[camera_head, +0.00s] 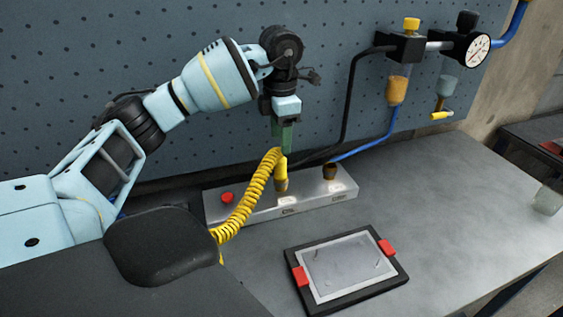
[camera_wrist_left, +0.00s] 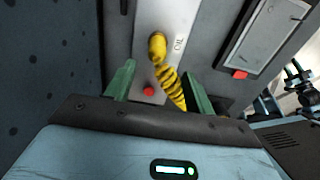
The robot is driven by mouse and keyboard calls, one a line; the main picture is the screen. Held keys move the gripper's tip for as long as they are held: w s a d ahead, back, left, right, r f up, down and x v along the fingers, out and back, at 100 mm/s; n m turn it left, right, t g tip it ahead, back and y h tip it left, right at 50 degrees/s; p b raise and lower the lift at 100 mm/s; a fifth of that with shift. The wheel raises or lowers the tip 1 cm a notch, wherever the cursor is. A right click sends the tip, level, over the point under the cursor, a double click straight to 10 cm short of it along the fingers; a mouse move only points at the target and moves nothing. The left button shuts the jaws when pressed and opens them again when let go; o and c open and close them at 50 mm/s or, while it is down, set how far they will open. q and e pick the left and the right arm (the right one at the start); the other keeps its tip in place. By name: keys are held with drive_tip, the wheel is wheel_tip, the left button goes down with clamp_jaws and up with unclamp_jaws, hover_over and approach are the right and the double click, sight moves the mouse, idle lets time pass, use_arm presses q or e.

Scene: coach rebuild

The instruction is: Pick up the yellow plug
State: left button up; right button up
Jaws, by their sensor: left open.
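The yellow plug (camera_head: 281,172) stands upright in a socket of the metal block (camera_head: 310,200) on the bench. A coiled yellow cable (camera_head: 247,203) runs from its top down to the left. My left gripper (camera_head: 285,150) points down just above the plug, and its green fingers partly overlap the plug's top. In the left wrist view the plug (camera_wrist_left: 157,45) shows beyond the open fingers (camera_wrist_left: 160,85), roughly between their lines. The fingers are apart, and I see no grip on the plug.
A red button (camera_head: 227,197) sits at the block's left end, and an empty brass socket (camera_head: 330,171) at its right. A dark framed tray with red clips (camera_head: 301,276) lies in front. A perforated wall with a gauge (camera_head: 477,50) and hoses stands behind. The bench's right side is mostly clear.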

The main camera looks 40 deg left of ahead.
sight(281, 158)
use_arm(q)
drive_tip(key=shift+s+d+f, duration=0.1)
drive_tip(key=shift+s, duration=0.05)
drive_tip(key=shift+f, duration=0.85)
drive_tip(key=shift+w+a+f, duration=0.15)
drive_tip(key=shift+f, duration=1.3)
drive_tip(key=shift+w+a+f, duration=0.15)
drive_tip(key=shift+f, duration=1.3)
use_arm(e)
drive_tip(key=shift+r, duration=0.25)
use_arm(q)
drive_tip(key=c, duration=1.1)
